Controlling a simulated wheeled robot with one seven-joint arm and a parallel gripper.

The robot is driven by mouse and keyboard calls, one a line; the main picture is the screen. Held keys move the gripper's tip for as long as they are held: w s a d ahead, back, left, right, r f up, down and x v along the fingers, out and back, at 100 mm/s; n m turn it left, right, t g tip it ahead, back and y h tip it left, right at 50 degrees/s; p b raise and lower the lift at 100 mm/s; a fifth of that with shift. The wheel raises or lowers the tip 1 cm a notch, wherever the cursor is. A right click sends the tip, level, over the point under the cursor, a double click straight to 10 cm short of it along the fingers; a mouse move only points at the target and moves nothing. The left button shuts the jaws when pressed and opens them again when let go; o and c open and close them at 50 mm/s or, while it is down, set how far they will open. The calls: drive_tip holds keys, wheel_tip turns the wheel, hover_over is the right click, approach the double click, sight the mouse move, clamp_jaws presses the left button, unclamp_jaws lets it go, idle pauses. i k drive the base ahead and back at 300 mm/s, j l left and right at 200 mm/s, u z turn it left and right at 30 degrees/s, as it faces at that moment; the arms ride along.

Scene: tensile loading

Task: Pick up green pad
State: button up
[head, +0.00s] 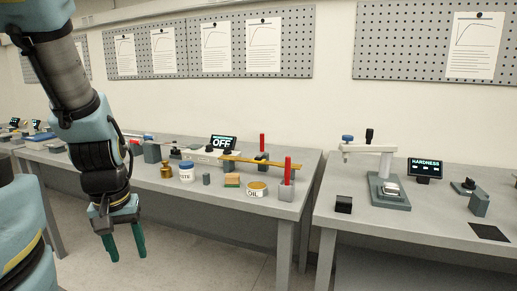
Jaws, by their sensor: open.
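A small block with a tan-orange face and a green lower edge (232,180) lies on the left grey table near its front. It is the only thing there that looks like a green pad, but it is too small to be sure. My gripper (127,255), with two teal fingers pointing down, hangs in front of the left table, to the left of the block and well apart from it. The fingers are spread, with nothing between them.
A gap separates the right table (420,225).

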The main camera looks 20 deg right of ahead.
sight(232, 180)
drive_tip(key=z, duration=0.95)
drive_tip(key=i+l, duration=0.15)
drive_tip(key=i, duration=0.3)
drive_tip(key=i+l, duration=0.15)
drive_tip(key=i, duration=0.25)
drive_tip(key=i+u, duration=0.15)
drive_tip(key=u, duration=1.4)
